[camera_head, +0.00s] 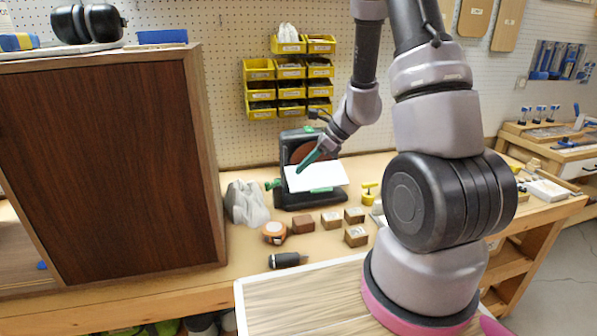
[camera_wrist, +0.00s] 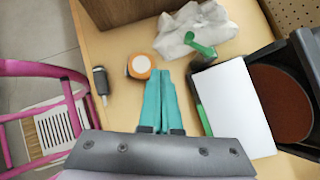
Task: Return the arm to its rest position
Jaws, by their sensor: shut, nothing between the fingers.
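My gripper (camera_head: 308,161) has teal fingers and hangs over the back of the bench, in front of a black disc sander (camera_head: 335,200). In the wrist view the gripper's fingers (camera_wrist: 163,82) lie side by side, closed with nothing between them. My arm reaches out from the right side of the head view and bends down to the gripper. The fingers overlap the sander's white table (camera_head: 325,174) in the head view; I cannot tell the exact gap. In the wrist view that table (camera_wrist: 237,108) lies to the right of the fingers.
A tall brown cabinet (camera_head: 108,165) stands at the left. On the bench are a grey cloth (camera_head: 247,203), an orange round tool (camera_head: 274,232), a black cylinder (camera_head: 287,260) and several wooden blocks (camera_head: 355,236). Yellow bins (camera_head: 290,72) hang on the pegboard. Bare bench shows around the blocks.

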